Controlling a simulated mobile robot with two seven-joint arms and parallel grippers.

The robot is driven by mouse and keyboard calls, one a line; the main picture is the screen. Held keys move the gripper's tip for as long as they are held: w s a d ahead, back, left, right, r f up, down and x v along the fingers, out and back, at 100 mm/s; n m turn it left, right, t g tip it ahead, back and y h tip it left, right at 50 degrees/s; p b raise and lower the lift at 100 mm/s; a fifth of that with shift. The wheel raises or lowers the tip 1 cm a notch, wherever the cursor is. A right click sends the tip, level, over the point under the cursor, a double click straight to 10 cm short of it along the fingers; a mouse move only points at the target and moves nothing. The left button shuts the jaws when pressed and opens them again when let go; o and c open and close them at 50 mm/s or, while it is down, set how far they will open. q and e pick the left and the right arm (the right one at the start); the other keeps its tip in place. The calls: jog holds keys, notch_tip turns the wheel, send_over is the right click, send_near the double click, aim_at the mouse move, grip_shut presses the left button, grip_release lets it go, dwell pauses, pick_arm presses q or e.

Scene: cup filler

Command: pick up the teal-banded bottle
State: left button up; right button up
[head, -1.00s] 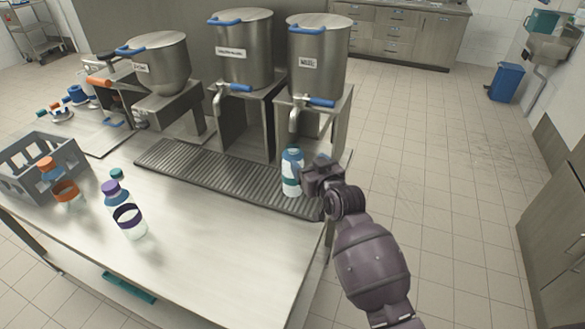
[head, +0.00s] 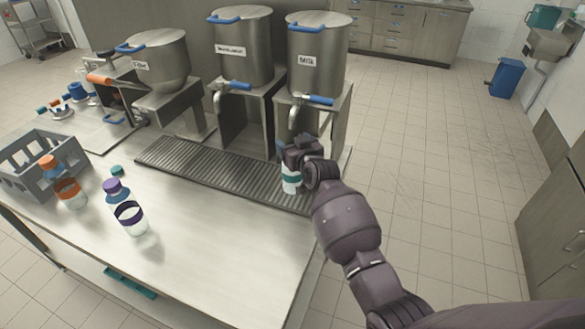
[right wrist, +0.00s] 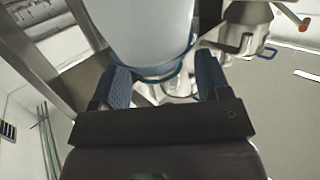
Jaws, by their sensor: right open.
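The teal-banded bottle (head: 291,184) stands upright with white contents at the right end of the drip tray, below the tap of the pot labelled Milk. My right gripper (head: 298,148) is around its upper part and hides most of its top in the head view. In the right wrist view the pale bottle body (right wrist: 148,30) lies between the blue finger pads of my right gripper (right wrist: 163,75). The fingers stand open, one on each side of it; contact cannot be told. My left gripper is not in view.
A purple-banded bottle (head: 130,217), an orange-banded bottle (head: 68,188) and a loose teal cap (head: 117,170) are on the steel table's left side. A grey crate (head: 35,168) stands at far left. The Milk tap (head: 296,112) hangs close above my gripper. The table's front middle is clear.

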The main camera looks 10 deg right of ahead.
jog(key=shift+x, duration=1.15)
jog(key=shift+c, duration=0.3)
jog(key=shift+f, duration=0.1)
grip_shut()
